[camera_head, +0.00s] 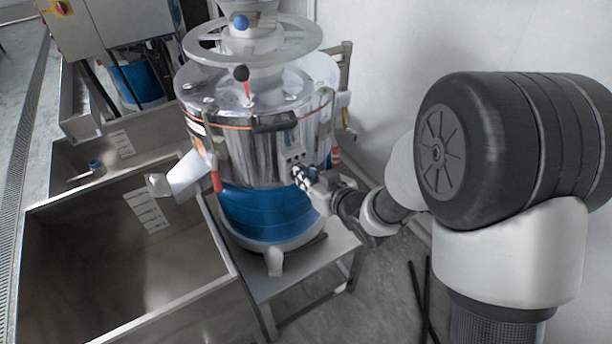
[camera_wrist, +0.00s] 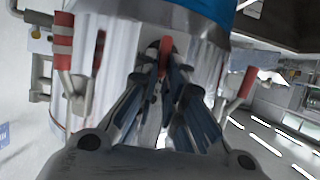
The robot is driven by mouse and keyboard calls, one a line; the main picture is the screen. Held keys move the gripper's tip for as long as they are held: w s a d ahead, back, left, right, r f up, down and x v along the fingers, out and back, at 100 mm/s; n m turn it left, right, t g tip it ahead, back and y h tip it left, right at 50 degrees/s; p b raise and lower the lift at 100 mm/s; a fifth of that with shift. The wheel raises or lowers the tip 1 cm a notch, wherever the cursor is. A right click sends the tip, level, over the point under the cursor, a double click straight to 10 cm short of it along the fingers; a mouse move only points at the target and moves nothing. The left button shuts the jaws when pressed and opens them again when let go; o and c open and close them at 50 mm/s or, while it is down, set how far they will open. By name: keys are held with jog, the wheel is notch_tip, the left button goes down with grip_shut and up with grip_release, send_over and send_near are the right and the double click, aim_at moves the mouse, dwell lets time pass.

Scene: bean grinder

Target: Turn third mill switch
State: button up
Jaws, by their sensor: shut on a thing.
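The mill (camera_head: 262,212) is a polished steel drum with a blue lower body, standing on a metal stand. My gripper (camera_head: 303,178) is at its front right side, by the steel band above the blue part. In the wrist view, the gripper (camera_wrist: 164,62) is shut on a red-tipped switch (camera_wrist: 166,46), seen between the fingertips against the steel. Most of the switch is hidden by the fingers. Other red handles show on the mill at left (camera_head: 216,182) and right (camera_head: 335,157). The wrist view also shows a red-and-white-banded handle (camera_wrist: 63,45) and another red handle (camera_wrist: 248,81).
An open steel bin (camera_head: 220,262) stands at the left, under the mill's white spout (camera_head: 184,178). Another steel bin (camera_head: 80,150) is behind it. A white wall (camera_head: 390,50) is close behind and to the right of the mill.

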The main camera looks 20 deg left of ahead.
grip_shut()
jog(key=shift+w, duration=0.1)
jog(key=f+m+g+y+p, duration=0.1)
jog(key=m+y+p, duration=0.1)
jog(key=m, duration=0.2)
jog(key=w+d+m+g+y+p, duration=0.1)
jog(key=m+y+p, duration=0.1)
jog(key=m, duration=0.3)
jog(key=w+f+m+g+y+p, duration=0.1)
jog(key=m+y+p, duration=0.1)
jog(key=m, duration=0.2)
jog(key=shift+d+f+y, duration=0.3)
jog(key=shift+d+y, duration=0.05)
jog(key=shift+y, duration=0.05)
dwell(0.3)
jog(key=shift+m, duration=0.4)
jog(key=shift+o, duration=2.4)
grip_release()
jog(key=shift+o, duration=0.6)
